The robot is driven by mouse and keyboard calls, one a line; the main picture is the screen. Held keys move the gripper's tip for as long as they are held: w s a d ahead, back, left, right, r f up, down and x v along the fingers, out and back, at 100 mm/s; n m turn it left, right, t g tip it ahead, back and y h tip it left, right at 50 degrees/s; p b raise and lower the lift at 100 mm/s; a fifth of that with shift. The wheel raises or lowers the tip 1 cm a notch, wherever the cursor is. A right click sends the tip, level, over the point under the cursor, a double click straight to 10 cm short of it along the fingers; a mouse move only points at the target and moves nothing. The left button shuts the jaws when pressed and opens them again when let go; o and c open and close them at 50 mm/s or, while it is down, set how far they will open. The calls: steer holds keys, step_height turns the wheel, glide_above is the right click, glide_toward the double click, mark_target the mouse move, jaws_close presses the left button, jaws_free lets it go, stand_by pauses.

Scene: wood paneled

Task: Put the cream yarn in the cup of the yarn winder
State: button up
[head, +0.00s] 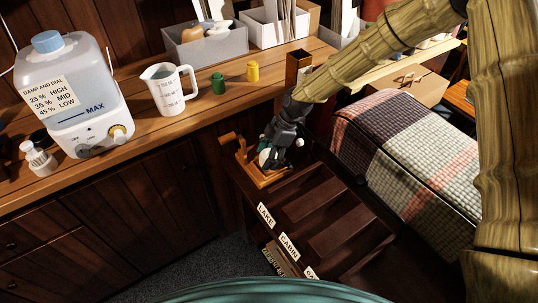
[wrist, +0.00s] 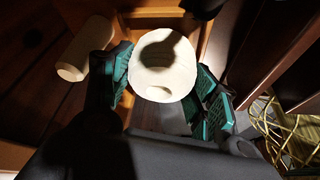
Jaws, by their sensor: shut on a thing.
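The cream yarn (wrist: 163,65) shows in the wrist view as a pale round ball between my two green finger pads (wrist: 168,95). The pads are shut on it. In the head view only a small pale part of the yarn (head: 264,157) shows. The winder's wooden frame (wrist: 160,18) shows behind the ball in the wrist view, with a pale wooden handle (wrist: 85,48) to the left. The winder's cup is hidden, so I cannot tell whether the yarn is inside it.
The dark rack (head: 330,205) has labelled slots, including LAKE and CABIN. A wooden counter holds a humidifier (head: 75,100), a measuring jug (head: 168,92), and green and yellow spools (head: 218,84). A plaid blanket (head: 400,140) lies to the right.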

steer(key=shift+f, duration=0.25)
steer(key=o, duration=1.1)
step_height(320, 180, up, 10)
steer(key=shift+r, duration=0.1)
